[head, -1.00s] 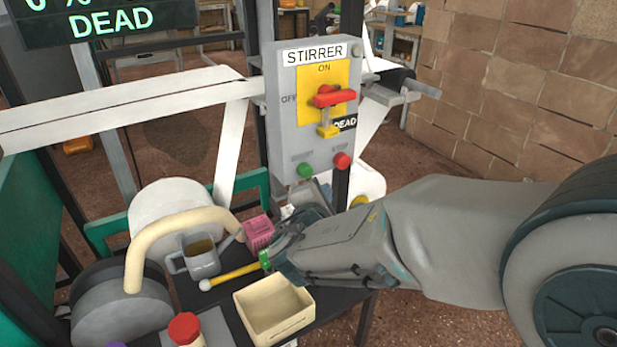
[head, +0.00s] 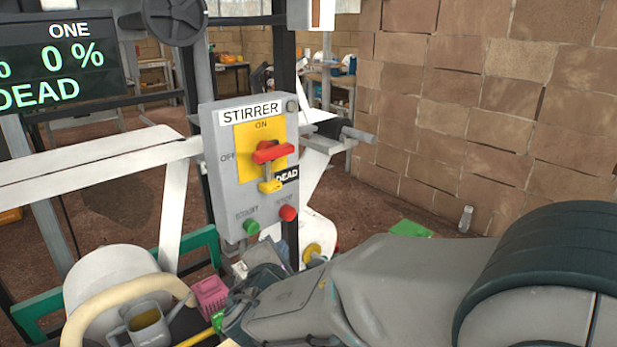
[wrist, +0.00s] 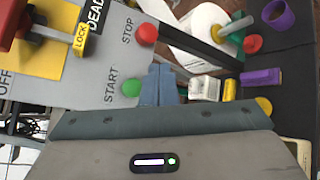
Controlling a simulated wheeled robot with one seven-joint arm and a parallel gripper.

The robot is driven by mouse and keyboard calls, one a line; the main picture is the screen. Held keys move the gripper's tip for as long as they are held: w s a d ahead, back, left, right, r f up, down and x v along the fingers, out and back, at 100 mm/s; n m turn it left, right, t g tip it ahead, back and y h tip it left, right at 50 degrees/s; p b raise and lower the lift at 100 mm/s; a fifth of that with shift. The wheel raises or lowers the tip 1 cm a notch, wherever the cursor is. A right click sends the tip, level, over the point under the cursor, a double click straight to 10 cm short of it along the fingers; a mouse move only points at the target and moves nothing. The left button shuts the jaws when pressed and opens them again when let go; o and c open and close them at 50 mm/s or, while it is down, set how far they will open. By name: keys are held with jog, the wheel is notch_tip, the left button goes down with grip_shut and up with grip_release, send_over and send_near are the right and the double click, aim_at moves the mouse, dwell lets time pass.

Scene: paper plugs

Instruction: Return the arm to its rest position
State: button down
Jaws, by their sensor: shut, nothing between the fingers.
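In the head view my gripper (head: 268,252) is low, under the grey STIRRER box (head: 220,180), and my arm reaches in from the lower right. I cannot tell whether the fingers touch the box. The box's red handle (head: 272,151) has a yellow lock (head: 270,186) hanging below it, beside a DEAD label (head: 287,176).
A purple cup (wrist: 277,15) and a white block (wrist: 206,88) show in the wrist view. A brick wall (head: 450,110) stands at the right. Open floor lies before it.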

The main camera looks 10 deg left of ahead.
jog(key=s+d+r+m+g+h+p, duration=0.2)
jog(key=d+r+m+g+h+p, duration=0.25)
jog(key=d, duration=0.75)
jog(key=s+d+r+m+g+h+p, duration=0.25)
jog(key=d+r+m+p, duration=0.25)
jog(key=d+m+p, duration=0.45)
jog(key=s+d+r+m+g+y+p, duration=0.5)
jog(key=s+d+r+m+y+p, duration=0.1)
jog(key=s+r+m+p, duration=0.4)
jog(key=shift+s+d+r+m+p, duration=0.25)
jog(key=shift+s+m+p, duration=0.4)
jog(key=shift+s, duration=0.6)
jog(key=shift+a, duration=0.15)
